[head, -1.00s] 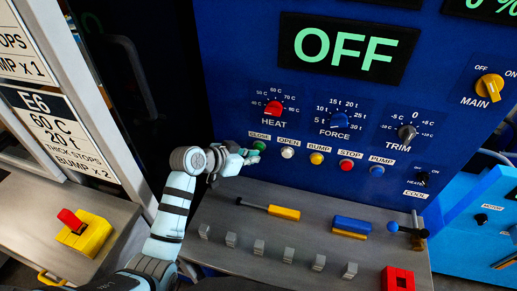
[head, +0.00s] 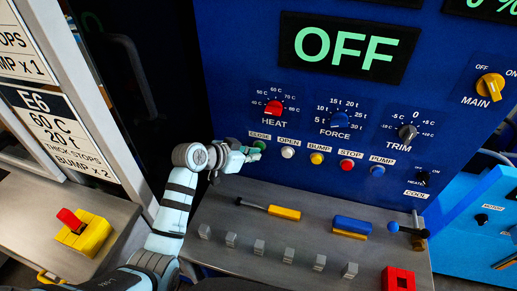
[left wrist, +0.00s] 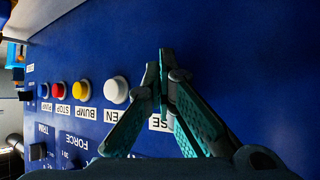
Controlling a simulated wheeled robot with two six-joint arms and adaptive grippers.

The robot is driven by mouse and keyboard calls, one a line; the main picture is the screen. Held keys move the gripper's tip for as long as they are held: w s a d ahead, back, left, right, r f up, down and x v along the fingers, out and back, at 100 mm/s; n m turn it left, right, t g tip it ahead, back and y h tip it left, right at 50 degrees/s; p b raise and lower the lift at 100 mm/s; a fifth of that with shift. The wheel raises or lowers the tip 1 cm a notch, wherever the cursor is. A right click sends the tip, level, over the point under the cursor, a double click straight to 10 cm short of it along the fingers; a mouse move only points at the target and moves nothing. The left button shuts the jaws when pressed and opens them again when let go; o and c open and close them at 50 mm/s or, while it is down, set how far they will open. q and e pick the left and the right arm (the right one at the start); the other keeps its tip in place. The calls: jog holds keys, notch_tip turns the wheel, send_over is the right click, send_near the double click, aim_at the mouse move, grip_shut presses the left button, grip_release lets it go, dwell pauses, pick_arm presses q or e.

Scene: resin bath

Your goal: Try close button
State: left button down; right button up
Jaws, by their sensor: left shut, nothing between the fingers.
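The green CLOSE button (head: 259,145) is at the left end of the button row on the blue panel, under the CLOSE label (head: 260,136). My left gripper (head: 254,155) is shut and empty, its fingertips just below and beside the green button. I cannot tell whether they touch it. In the left wrist view the shut fingers (left wrist: 164,58) point at the panel. They hide the green button and part of the CLOSE label (left wrist: 160,123). The white OPEN button (left wrist: 116,90) shows beside them. The display (head: 345,47) reads OFF. My right gripper is not in view.
Yellow BUMP (head: 316,158), red STOP (head: 346,165) and blue PUMP (head: 377,170) buttons continue the row. The HEAT knob (head: 273,108) is above. A grey shelf (head: 262,218) below holds handled tools and grey blocks. A yellow box with a red switch (head: 84,233) stands left.

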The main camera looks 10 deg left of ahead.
pick_arm(q)
jog(key=shift+s+p, duration=0.85)
jog(key=shift+s, duration=0.1)
jog(key=s+p, duration=0.3)
jog(key=s, duration=0.2)
jog(key=shift+a+p, duration=0.2)
jog(key=shift+p, duration=0.1)
